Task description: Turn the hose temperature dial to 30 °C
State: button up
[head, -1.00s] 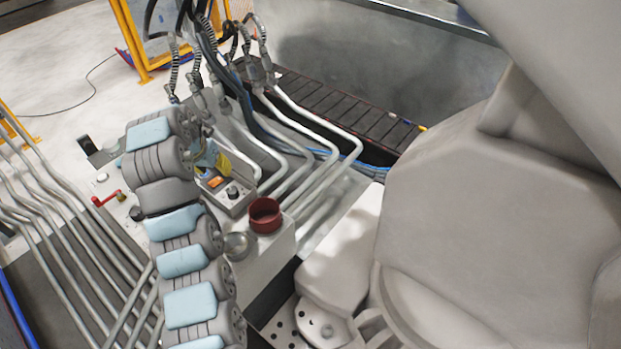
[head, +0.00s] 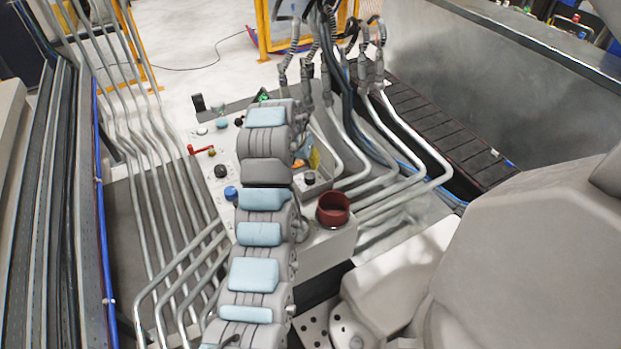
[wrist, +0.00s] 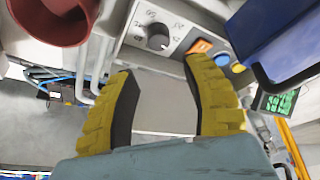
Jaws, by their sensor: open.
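The temperature dial is a dark round knob (wrist: 158,37) on a pale panel with markings around it, at the top of the wrist view. The markings are too small to read, so I cannot tell its setting. The dial also shows as a small dark knob (head: 310,178) right of my arm in the head view. My gripper (wrist: 163,68) has two yellow fingers, spread apart with nothing between them. In the wrist view the dial lies just beyond the fingertips, apart from them. In the head view my arm hides most of the gripper; only a bit of yellow shows.
A dark red cup-like part (head: 333,210) stands close to the dial. An orange switch (wrist: 200,46) sits beside the dial. A blue part (wrist: 265,30) fills the wrist view's upper right. Grey pipes (head: 410,190) and hoses surround the panel. A red lever (head: 200,150) is left of my arm.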

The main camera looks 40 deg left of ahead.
aim_at(310, 175)
jog(key=shift+b+x, duration=1.2)
jog(key=shift+x, duration=4.25)
jog(key=shift+d, duration=0.1)
grip_shut()
